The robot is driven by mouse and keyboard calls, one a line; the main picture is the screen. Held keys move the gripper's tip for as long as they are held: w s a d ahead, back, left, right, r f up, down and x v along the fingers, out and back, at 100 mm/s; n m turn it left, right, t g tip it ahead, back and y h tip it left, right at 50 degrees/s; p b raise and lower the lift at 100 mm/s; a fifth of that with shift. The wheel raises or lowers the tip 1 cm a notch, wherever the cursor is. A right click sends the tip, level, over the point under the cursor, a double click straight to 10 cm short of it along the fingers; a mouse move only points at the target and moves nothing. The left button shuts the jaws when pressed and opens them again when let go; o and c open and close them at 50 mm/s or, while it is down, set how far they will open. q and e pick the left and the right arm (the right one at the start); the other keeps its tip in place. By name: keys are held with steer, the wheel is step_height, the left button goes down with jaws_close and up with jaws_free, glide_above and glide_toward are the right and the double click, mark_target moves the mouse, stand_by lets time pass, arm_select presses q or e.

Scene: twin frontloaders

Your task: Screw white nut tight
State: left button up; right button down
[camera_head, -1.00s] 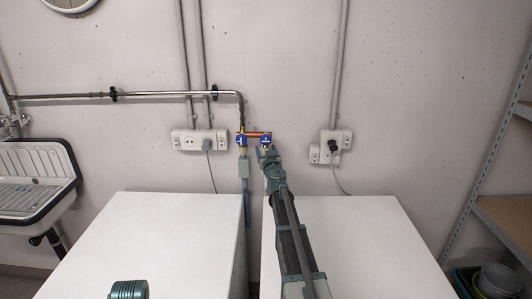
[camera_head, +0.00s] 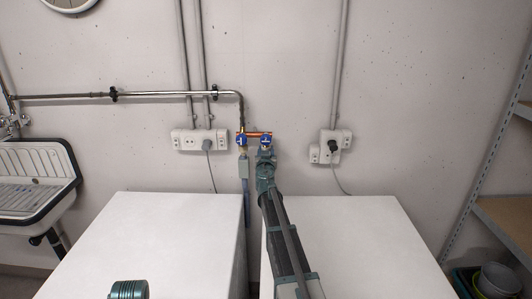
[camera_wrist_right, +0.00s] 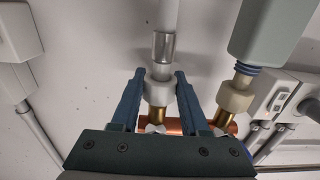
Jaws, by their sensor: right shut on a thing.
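The white nut (camera_wrist_right: 160,91) sits on a brass valve outlet, with a metal sleeve and a pale hose (camera_wrist_right: 168,18) running from it in the right wrist view. My right gripper (camera_wrist_right: 160,85) has its two blue fingers on either side of this nut, shut on it. In the head view my right gripper (camera_head: 265,160) is just below the right blue-handled valve (camera_head: 265,142) on the wall; the nut is hidden there. My left gripper is not in view.
A second pale nut (camera_wrist_right: 236,95) with a grey-green box (camera_wrist_right: 268,28) hangs close beside my right gripper. The left blue-handled valve (camera_head: 241,141) and wall sockets (camera_head: 200,140) are nearby. Two white machine tops (camera_head: 150,240) stand below, with a narrow gap between.

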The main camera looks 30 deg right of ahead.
steer(key=shift+w+d, duration=0.1)
stand_by(0.3)
steer(key=shift+d+n+t+y, duration=0.15)
steer(key=shift+n+t+y, duration=0.55)
steer(key=shift+y, duration=0.4)
steer(key=n+y, duration=0.1)
steer(key=y, duration=0.1)
steer(key=n+t+y, duration=0.1)
steer(key=n+y, duration=0.1)
steer(key=y, duration=0.1)
steer(key=shift+w+r+n, duration=0.1)
steer(key=shift+n, duration=0.2)
steer(key=shift+n+y, duration=0.4)
steer(key=shift+y, duration=0.3)
steer(key=c, duration=0.5)
jaws_free()
steer(key=shift+a, duration=0.2)
